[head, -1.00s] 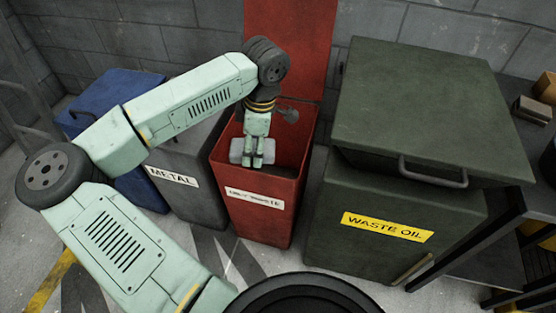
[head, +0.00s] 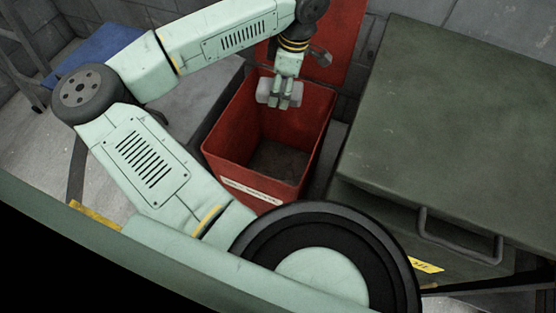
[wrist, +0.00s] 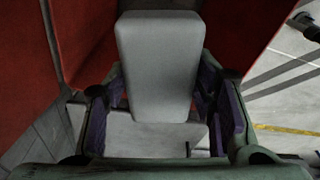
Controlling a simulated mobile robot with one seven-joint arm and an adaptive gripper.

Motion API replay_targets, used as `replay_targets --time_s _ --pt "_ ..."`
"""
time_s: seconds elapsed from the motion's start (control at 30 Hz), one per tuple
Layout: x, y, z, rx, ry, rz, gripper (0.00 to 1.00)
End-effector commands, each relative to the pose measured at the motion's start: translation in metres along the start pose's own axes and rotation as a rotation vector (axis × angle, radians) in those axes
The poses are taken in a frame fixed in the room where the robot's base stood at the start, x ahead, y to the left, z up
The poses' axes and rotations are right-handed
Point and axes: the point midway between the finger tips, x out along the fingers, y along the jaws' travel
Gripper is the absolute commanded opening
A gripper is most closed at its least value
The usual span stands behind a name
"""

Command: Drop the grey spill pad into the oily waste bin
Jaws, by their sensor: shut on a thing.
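The grey spill pad (head: 265,91) is a pale grey block held between the fingers of my gripper (head: 284,103). In the wrist view the pad (wrist: 160,65) stands out between the two purple-lined fingers of my gripper (wrist: 162,92), which is shut on it. The oily waste bin (head: 232,130) is the red, open-topped bin with a white label on its front. In the head view the pad appears over the back part of its opening. The bin's visible floor looks empty. The pad's exact height above the rim is hard to tell.
The bin's red lid (head: 345,45) stands raised behind it. A large closed green waste oil container (head: 460,130) stands to the right. A grey bin (head: 190,88) and a blue bin (head: 100,48) stand to the left, partly behind my arm.

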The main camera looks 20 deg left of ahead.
Motion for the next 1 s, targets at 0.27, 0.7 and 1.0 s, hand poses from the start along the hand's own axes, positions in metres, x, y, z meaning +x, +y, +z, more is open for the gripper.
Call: replay_targets --time_s 0.27,0.7,1.0 --pt "0.036 0.0 0.006 0.0 -0.001 -0.001 0.25" --pt "0.046 0.0 0.007 0.0 0.0 0.0 0.52" --pt "0.045 0.0 0.007 0.0 0.0 0.0 0.72"
